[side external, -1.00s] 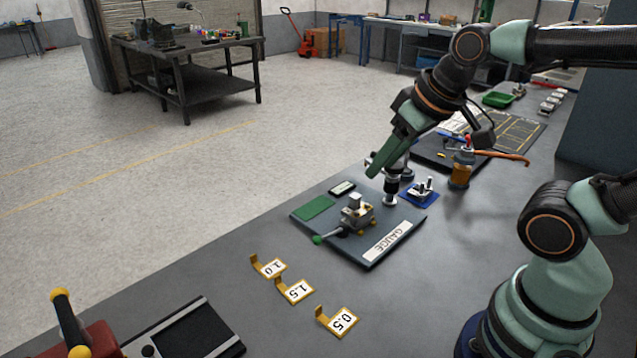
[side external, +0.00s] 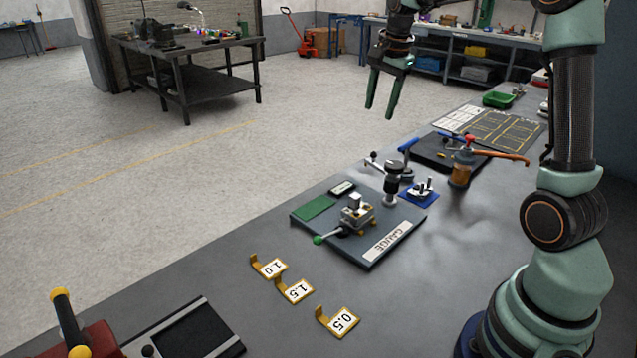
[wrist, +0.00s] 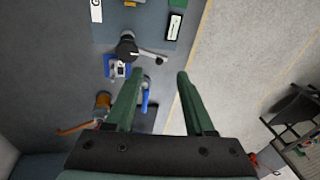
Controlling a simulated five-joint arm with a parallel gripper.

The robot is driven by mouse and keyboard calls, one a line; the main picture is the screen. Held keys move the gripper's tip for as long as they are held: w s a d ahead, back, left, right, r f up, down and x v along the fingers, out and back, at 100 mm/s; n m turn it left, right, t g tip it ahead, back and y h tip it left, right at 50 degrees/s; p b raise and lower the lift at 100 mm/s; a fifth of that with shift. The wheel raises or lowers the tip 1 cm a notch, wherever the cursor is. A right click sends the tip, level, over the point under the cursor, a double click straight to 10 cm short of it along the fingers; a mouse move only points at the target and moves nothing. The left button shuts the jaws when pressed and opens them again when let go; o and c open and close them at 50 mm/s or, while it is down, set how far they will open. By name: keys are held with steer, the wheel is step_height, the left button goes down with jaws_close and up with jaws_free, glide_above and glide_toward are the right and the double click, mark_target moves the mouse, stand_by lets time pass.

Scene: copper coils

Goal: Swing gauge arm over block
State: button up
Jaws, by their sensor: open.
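My gripper (side external: 380,112) is open and empty, raised well above the bench, its green fingers pointing down. In the wrist view its fingers (wrist: 159,76) stand apart. The gauge post (side external: 391,190) stands at the far right of the gauge plate. Its dark head (wrist: 127,48) carries a short silver gauge arm (wrist: 152,56) with a rounded end. In the side view the gauge arm (side external: 374,161) points to the back left, away from the block. The small metal block (side external: 356,213) sits in a fixture on the plate beside a green-knobbed lever (side external: 319,239).
The gauge plate (side external: 335,252) has a GAUGE label (side external: 388,243) and green pad (side external: 314,208). Beyond the post are a blue stand (side external: 418,197) and an orange-handled tool (side external: 461,172). Tags 1.0, 1.5 and 0.5 (side external: 343,321) lie in front.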

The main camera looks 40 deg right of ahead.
steer(key=w+d+f+m, duration=0.1)
steer(key=f, duration=0.3)
steer(key=w+d+f+m, duration=0.1)
steer(key=d+f, duration=0.1)
steer(key=f, duration=0.3)
steer(key=w+d+f+m, duration=0.1)
steer(key=d+f, duration=0.1)
steer(key=f, duration=0.3)
steer(key=shift+w+d+f, duration=0.1)
steer(key=shift+w+d, duration=0.05)
steer(key=shift+w, duration=0.15)
steer(key=shift+c, duration=0.3)
jaws_close()
steer(key=shift+g, duration=0.3)
stand_by(0.5)
